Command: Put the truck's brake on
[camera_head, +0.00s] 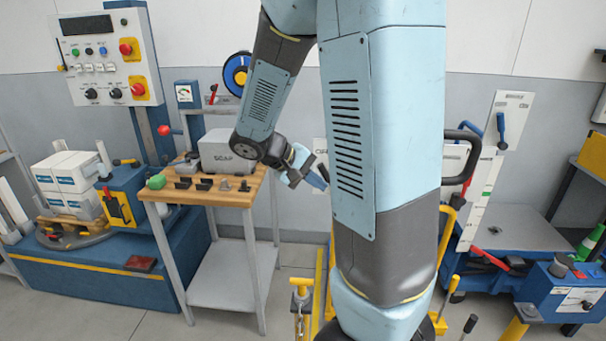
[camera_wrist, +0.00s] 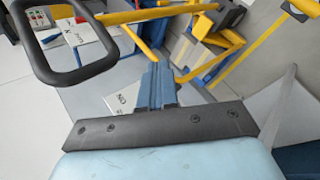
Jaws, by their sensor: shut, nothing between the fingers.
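My gripper (camera_head: 318,179) is in the middle of the head view, to the right of the workbench and partly beside my arm's large link. In the wrist view its blue fingers (camera_wrist: 158,78) are together and hold nothing. A black loop handle (camera_wrist: 72,82), probably the truck's, is at upper left of the wrist view, apart from the fingers. The handle also shows right of my arm in the head view (camera_head: 476,160). Yellow bars (camera_wrist: 147,15) lie beyond the fingers. My arm hides much of the truck area in the head view. I cannot tell which part is the brake.
A wooden-topped bench (camera_head: 208,193) with a grey box (camera_head: 228,152) stands left of my gripper. A control panel (camera_head: 108,58) is at upper left. A yellow post (camera_head: 302,290) stands on the floor. Blue equipment (camera_head: 560,293) fills the lower right.

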